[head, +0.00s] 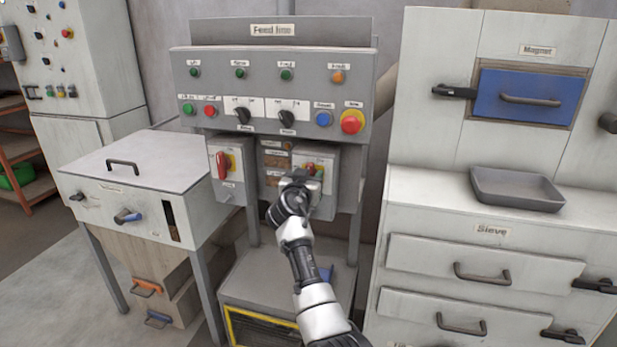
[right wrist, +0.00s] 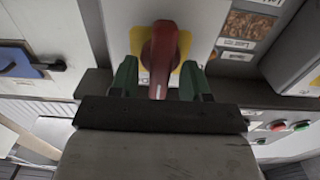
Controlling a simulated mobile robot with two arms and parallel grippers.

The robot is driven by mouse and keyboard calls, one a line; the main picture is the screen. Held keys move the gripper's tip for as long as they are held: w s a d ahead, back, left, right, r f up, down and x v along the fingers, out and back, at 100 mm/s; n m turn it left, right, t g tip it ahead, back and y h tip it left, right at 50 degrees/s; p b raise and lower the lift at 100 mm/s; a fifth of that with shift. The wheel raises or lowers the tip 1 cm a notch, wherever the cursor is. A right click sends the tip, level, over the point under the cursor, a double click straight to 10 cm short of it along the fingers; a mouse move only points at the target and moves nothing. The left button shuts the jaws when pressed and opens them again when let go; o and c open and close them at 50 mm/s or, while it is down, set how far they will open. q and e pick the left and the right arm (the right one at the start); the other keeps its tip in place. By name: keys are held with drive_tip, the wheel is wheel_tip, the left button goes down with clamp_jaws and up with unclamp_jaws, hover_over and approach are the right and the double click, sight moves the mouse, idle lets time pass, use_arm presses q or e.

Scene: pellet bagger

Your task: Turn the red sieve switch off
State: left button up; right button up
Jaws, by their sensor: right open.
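Two red rotary switches on yellow plates sit on grey boxes under the control panel. The left red switch (head: 221,165) has its handle upright. The right red switch (head: 310,168) is partly hidden by my right gripper (head: 302,183); its label is too small to read, so I cannot confirm it as the sieve's. In the right wrist view its red handle (right wrist: 160,48) lies between the green fingers of my open right gripper (right wrist: 158,78), with a gap at each side. The handle points along the fingers' direction in that picture. My left gripper is not in view.
The Feed line panel (head: 270,80) with buttons and knobs is just above. A sieve cabinet (head: 490,235) with a grey tray (head: 517,188) stands at the right. A hopper (head: 140,205) stands at the left.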

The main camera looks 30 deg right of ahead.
drive_tip(key=c, duration=0.6)
drive_tip(key=shift+o, duration=0.2)
drive_tip(key=shift+n, duration=0.4)
drive_tip(key=n, duration=0.6)
drive_tip(key=shift+w+a+f, duration=0.1)
drive_tip(key=shift+w+a, duration=0.05)
drive_tip(key=shift+w, duration=0.05)
drive_tip(key=n+p, duration=0.1)
drive_tip(key=n, duration=0.4)
drive_tip(key=shift+w+a+n+p, duration=0.1)
drive_tip(key=shift+n+p, duration=0.2)
drive_tip(key=shift+n, duration=0.1)
drive_tip(key=n, duration=0.1)
drive_tip(key=n+p, duration=0.1)
drive_tip(key=n, duration=0.1)
drive_tip(key=n+p, duration=0.1)
drive_tip(key=n, duration=0.1)
drive_tip(key=shift+f, duration=0.35)
drive_tip(key=shift+f+n+p, duration=0.1)
drive_tip(key=shift+n+p, duration=0.2)
drive_tip(key=shift+n, duration=0.1)
